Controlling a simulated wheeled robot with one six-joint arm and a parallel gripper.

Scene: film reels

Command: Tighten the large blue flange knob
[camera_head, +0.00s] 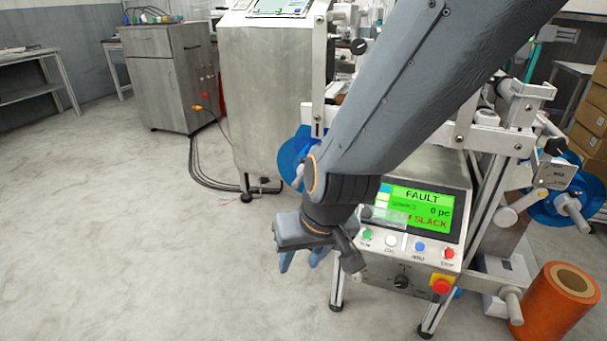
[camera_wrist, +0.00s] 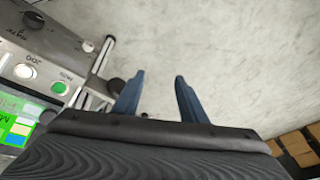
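A blue flange disc (camera_head: 545,212) with a pale hub and handle sits on the right side of the machine in the head view. Another blue disc (camera_head: 287,160) shows at the machine's left side, partly hidden behind my arm. I cannot tell for certain which is the large one. My gripper (camera_head: 302,259) hangs left of the machine's control panel, apart from both discs. In the wrist view my gripper (camera_wrist: 158,85) has its two blue fingers apart, with only bare floor between them. Neither disc shows in the wrist view.
The machine's screen (camera_head: 420,212) reads FAULT and SLACK, above a row of buttons and a red stop knob (camera_head: 440,287). An orange roll (camera_head: 553,305) stands at lower right. Boxes (camera_head: 590,120) are stacked behind it. A steel cabinet (camera_head: 265,100) stands behind; the left floor is clear.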

